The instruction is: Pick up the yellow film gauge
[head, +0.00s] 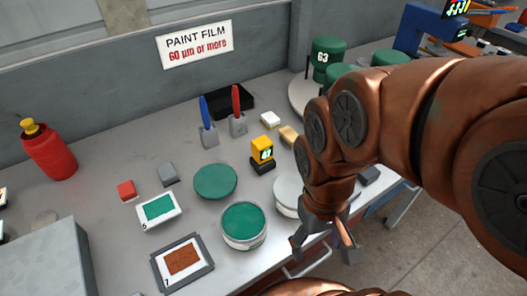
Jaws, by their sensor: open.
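The yellow film gauge (262,150) stands upright on a dark base on the grey table, right of the middle, with a small lit display on its front. My gripper (322,244) is open and empty at the table's front edge, low in the head view. It is nearer to me than the gauge and to its right, well apart from it. My copper-coloured arm comes in from the right and hides part of the table beside the gauge.
An open green paint can (243,226) and a green disc (215,181) lie left of my gripper. A red bottle (48,150) stands far left.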

